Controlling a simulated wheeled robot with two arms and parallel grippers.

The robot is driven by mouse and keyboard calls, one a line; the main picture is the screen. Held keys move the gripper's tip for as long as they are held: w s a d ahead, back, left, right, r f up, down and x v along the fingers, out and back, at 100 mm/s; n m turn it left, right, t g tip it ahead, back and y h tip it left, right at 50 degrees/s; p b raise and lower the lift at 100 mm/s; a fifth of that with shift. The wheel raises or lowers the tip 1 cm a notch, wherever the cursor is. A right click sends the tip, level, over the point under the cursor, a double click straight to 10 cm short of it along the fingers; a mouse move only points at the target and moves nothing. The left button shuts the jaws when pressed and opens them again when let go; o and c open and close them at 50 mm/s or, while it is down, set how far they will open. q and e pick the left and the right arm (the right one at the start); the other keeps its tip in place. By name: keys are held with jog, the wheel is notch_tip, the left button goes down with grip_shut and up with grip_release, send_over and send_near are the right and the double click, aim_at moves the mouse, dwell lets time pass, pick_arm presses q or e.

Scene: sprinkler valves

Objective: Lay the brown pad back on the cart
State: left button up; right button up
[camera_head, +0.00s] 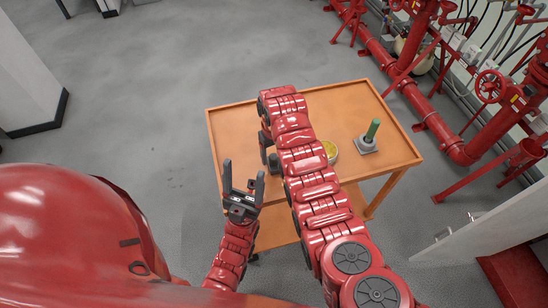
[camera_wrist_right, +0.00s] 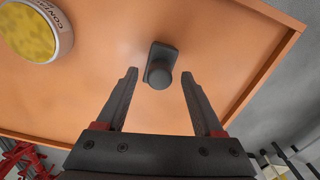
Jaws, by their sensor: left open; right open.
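The orange cart (camera_head: 350,97) stands in front of me, and its top also fills much of the right wrist view (camera_wrist_right: 225,35). I cannot make out a brown pad in either view. My left gripper (camera_head: 242,168) is open and empty, by the cart's near left edge. My right arm reaches over the cart top and hides part of it; its gripper is not clear in the head view. In the right wrist view my right gripper (camera_wrist_right: 160,76) is open and empty. A dark grey block with a round knob (camera_wrist_right: 160,62) shows between and beyond its fingertips.
On the cart stand a round tub with yellow contents (camera_head: 330,150), also in the wrist view (camera_wrist_right: 30,35), and a green-handled piece on a grey square base (camera_head: 370,136). Red pipes and valves (camera_head: 460,150) line the right side. The floor at left is clear.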

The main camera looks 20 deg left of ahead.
aim_at(274, 156)
notch_tip(274, 156, up, 3)
jog(key=shift+w+r+b, duration=0.1)
jog(key=shift+r+b, duration=0.05)
jog(key=shift+b, duration=0.45)
notch_tip(274, 156, up, 7)
jog(key=p, duration=0.3)
jog(key=shift+p, duration=0.4)
jog(key=shift+d, duration=0.1)
